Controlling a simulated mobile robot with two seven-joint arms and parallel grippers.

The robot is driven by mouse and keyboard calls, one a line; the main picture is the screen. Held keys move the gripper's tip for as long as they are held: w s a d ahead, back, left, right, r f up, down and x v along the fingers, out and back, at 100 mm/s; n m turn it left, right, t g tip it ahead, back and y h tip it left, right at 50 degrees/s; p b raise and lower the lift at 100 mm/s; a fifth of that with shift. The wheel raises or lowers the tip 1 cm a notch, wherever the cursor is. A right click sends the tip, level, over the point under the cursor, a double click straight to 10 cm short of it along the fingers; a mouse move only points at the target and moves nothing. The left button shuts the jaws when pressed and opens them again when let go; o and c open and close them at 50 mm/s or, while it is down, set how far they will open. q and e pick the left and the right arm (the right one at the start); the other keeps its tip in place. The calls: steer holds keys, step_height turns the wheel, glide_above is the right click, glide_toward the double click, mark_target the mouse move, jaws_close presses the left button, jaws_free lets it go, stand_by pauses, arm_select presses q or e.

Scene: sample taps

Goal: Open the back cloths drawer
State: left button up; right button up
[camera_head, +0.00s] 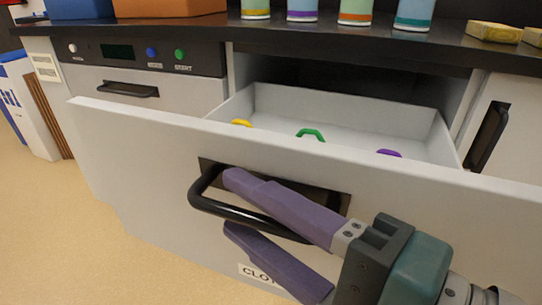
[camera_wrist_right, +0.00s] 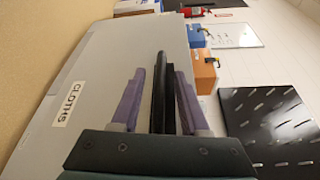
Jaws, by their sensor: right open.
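The cloths drawer (camera_head: 130,135) is pulled well out of the counter, and its white inner walls show. Its front carries a black bar handle (camera_head: 240,216) and a label, partly hidden in the head view, that reads CLOTHS (camera_wrist_right: 68,103) in the right wrist view. My right gripper (camera_head: 229,206) is open, with one purple finger above the handle bar and one below it. In the right wrist view the black bar lies between the two fingers (camera_wrist_right: 160,74). I cannot tell whether either finger touches it. My left gripper is not in view.
Inside the drawer are yellow (camera_head: 241,123), green (camera_head: 311,134) and purple (camera_head: 389,153) items. Several banded cups and yellow blocks (camera_head: 493,32) stand on the dark counter (camera_head: 225,28). An appliance (camera_head: 155,85) is left of the drawer; open floor (camera_head: 60,225) lies in front.

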steer(key=b+v, duration=0.2)
steer(key=v, duration=0.8)
